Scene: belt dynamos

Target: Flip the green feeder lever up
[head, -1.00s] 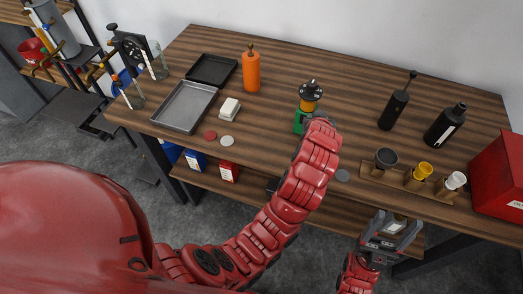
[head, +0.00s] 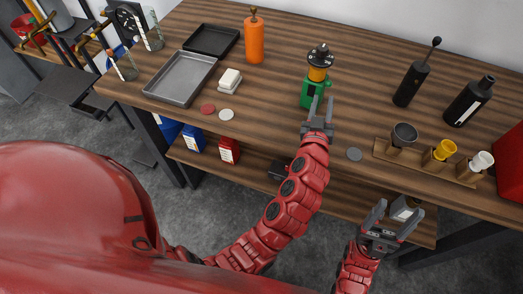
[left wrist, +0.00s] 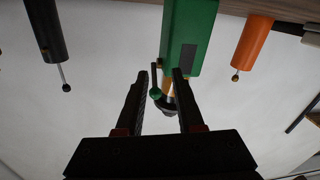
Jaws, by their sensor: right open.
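The green feeder body (head: 312,92) with its amber section and dark top (head: 320,56) stands upright on the wooden table. In the upside-down left wrist view, the green body (left wrist: 190,35) hangs from above. Its thin feeder lever ends in a green knob (left wrist: 155,94), on the side away from the table, so the lever looks raised. My left gripper (head: 321,101) is open in front of the feeder. Its fingers (left wrist: 161,86) appear on either side of the knob; contact cannot be told.
An orange bottle (head: 254,42) and grey tray (head: 180,78) stand to the left. A wooden cup rack (head: 411,160) and black bottles (head: 411,84) are to the right.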

